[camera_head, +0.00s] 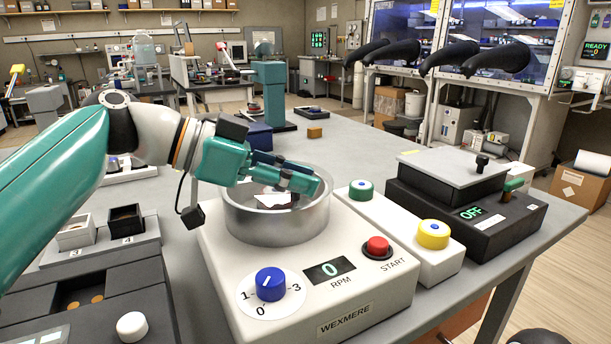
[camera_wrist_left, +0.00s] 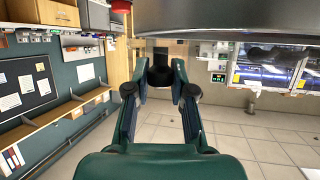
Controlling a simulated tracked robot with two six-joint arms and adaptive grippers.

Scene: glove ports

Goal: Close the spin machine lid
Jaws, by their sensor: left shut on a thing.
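The spin machine (camera_head: 300,325) is a white box with a round metal bowl (camera_head: 285,225), a blue dial, a red START button and a display showing 0. My left gripper (camera_head: 300,183) reaches over the bowl from the left, its fingers pointing right near the rim. In the left wrist view its fingertips (camera_wrist_left: 161,88) are closed on a small dark piece (camera_wrist_left: 161,75). I cannot tell whether this piece belongs to the lid, and I cannot make out the lid clearly. A dark grey curved surface (camera_wrist_left: 225,18) fills the top of that view. My right gripper is not in view.
A white box with green and yellow buttons (camera_head: 433,236) stands right of the machine. Beyond it is a black device reading OFF (camera_head: 465,220). A dark tray unit (camera_head: 100,285) lies at the left. The bench (camera_head: 365,155) has free room behind the machine.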

